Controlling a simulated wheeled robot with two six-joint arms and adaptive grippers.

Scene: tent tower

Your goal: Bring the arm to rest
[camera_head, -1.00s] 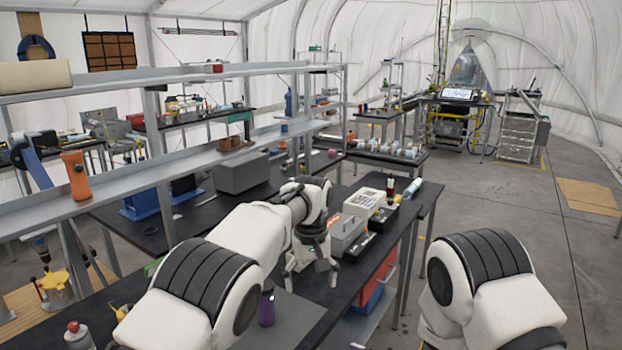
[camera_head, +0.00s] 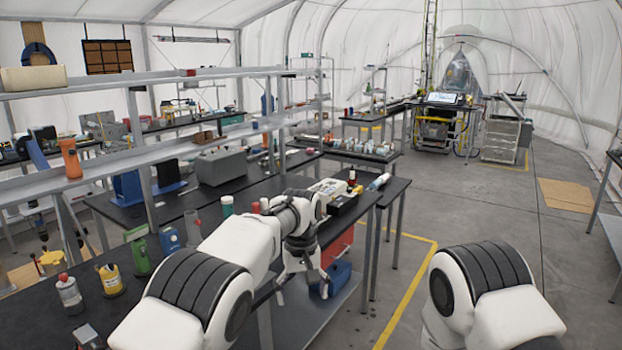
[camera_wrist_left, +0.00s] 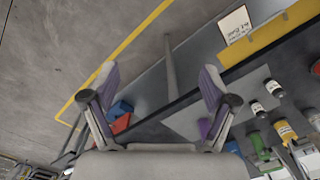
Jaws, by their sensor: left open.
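My left gripper (camera_head: 303,285) hangs with its fingers pointing down at the front edge of the black workbench (camera_head: 205,330). In the left wrist view the two fingers of the left gripper (camera_wrist_left: 158,82) are spread wide, with nothing held between them. The bench edge and the floor show beyond them.
Green (camera_head: 140,257), yellow (camera_head: 111,280) and red-capped (camera_head: 69,293) containers stand on the bench at left. A blue bin (camera_head: 335,277) sits under the bench near my left gripper. A grey metal shelf (camera_head: 150,155) runs above the bench. The floor (camera_head: 480,210) at right is open.

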